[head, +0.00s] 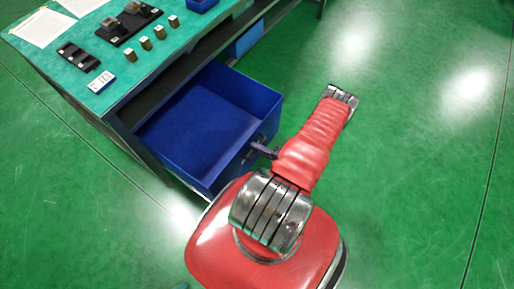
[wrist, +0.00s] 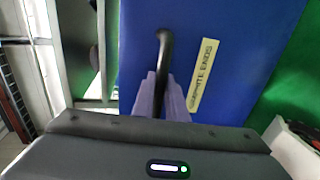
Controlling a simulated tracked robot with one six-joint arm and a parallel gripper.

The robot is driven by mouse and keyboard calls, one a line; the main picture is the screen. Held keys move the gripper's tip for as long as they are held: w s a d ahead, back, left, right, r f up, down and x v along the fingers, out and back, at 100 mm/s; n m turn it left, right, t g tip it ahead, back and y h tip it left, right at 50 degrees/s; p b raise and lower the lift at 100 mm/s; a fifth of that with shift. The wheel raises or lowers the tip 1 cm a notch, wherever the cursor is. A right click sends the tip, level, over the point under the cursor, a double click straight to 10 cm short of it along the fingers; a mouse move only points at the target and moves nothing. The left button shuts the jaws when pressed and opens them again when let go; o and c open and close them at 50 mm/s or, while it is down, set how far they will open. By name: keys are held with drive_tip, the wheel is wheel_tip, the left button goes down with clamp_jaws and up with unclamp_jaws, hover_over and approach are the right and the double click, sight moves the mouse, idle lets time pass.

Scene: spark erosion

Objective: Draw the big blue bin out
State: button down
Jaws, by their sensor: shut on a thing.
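The big blue bin (head: 208,116) stands partly out of the shelf under the bench, open at the top and empty inside. A black handle (wrist: 164,42) stands out from that front. My gripper (wrist: 162,88) is shut on the handle, with its two purple fingers on either side of the lower end. In the head view my gripper (head: 262,149) is small at the bin's front, and my red arm hides part of that area.
The green-topped bench (head: 105,75) bears papers, black holders, several small blocks and a white card (head: 101,82). A smaller blue bin (head: 246,40) sits farther along the shelf. Another blue container (head: 201,4) is on the bench top. Green floor to the right is clear.

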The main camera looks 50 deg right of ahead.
drive_tip(key=shift+d+f, duration=0.15)
drive_tip(key=c, duration=2.1)
unclamp_jaws()
drive_tip(key=shift+o, duration=0.3)
drive_tip(key=v, duration=1.3)
drive_tip(key=shift+s, duration=0.35)
